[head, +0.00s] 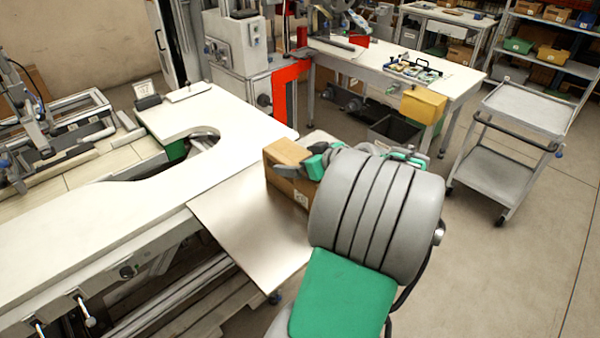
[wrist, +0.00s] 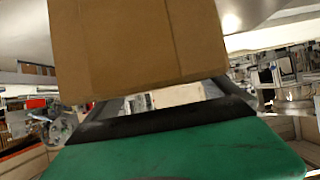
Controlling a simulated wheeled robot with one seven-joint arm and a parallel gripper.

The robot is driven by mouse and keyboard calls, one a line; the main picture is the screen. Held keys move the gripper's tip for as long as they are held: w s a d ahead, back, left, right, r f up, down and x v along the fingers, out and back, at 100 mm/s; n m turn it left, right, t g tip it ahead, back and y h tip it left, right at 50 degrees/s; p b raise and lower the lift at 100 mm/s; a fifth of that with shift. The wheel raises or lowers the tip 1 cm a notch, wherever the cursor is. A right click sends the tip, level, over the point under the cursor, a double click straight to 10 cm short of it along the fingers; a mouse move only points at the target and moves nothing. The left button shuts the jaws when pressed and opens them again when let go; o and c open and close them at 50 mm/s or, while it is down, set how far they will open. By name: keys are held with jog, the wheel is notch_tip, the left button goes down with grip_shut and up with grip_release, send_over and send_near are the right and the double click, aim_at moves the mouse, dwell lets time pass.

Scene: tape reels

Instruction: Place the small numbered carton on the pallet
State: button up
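A brown cardboard carton (head: 285,187) with a small printed label shows at the right edge of the bare metal sheet in the head view. It fills the upper middle of the wrist view (wrist: 140,45). My gripper (head: 318,160), with green parts, is at the carton's upper right side. Its dark fingers (wrist: 170,98) run up to the carton, and background shows beneath the carton between them. The gripper appears shut on the carton, though the fingertips are hidden. My grey and green arm covers the area right of the carton. I cannot make out the pallet clearly.
The metal sheet (head: 250,222) is clear and adjoins a white worktable (head: 120,215). A grey trolley (head: 525,108) stands at the right. A white bench (head: 445,85) with a yellow box (head: 423,105) is behind. Open floor (head: 500,270) lies at the lower right.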

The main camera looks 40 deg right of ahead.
jog(key=c, duration=1.9)
jog(key=shift+r, duration=0.1)
jog(key=shift+c, duration=0.6)
